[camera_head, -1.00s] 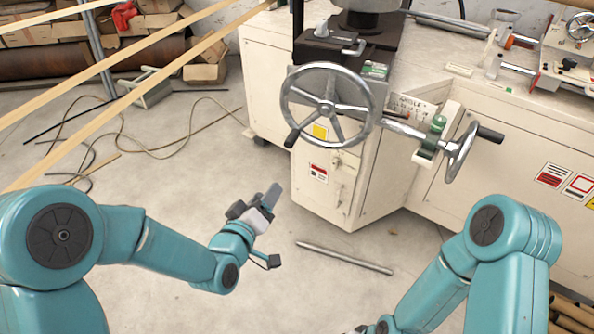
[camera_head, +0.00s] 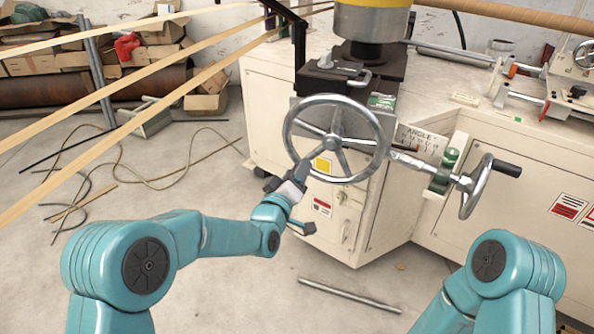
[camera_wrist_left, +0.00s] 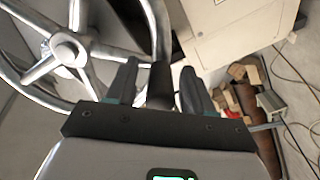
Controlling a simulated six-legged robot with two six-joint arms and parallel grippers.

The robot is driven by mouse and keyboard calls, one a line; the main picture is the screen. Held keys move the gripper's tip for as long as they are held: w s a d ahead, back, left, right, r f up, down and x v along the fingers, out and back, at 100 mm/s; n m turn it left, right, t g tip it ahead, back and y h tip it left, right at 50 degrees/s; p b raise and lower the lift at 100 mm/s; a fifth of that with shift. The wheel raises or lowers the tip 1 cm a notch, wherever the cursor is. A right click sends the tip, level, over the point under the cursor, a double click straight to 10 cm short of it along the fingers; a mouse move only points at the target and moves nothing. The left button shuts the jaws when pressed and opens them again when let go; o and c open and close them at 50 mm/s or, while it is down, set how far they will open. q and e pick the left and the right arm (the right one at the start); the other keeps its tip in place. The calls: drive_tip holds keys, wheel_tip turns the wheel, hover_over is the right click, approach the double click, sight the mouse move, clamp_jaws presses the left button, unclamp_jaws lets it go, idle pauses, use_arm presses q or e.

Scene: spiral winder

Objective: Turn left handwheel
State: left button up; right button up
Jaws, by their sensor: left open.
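The left handwheel (camera_head: 334,143), a chrome spoked wheel, is mounted on the front of the cream machine. In the left wrist view its rim and hub (camera_wrist_left: 67,50) fill the upper left. My left gripper (camera_head: 299,174) is at the wheel's lower left rim. In the left wrist view the open fingers of this gripper (camera_wrist_left: 158,86) stand on either side of the wheel's black handle (camera_wrist_left: 160,84). I cannot tell whether they touch it. In the head view the handle is hidden behind the gripper. My right gripper is out of view.
A second, smaller handwheel (camera_head: 477,186) with a black handle sticks out to the right. The machine cabinet (camera_head: 335,222) stands behind the left wheel. A metal rod (camera_head: 348,295) lies on the floor. Wooden strips (camera_head: 140,97) run diagonally at the left.

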use_arm(q)
drive_tip(key=shift+w+d, duration=0.2)
drive_tip(key=shift+w, duration=0.4)
clamp_jaws()
drive_tip(key=shift+f, duration=0.1)
drive_tip(key=shift+a, duration=0.1)
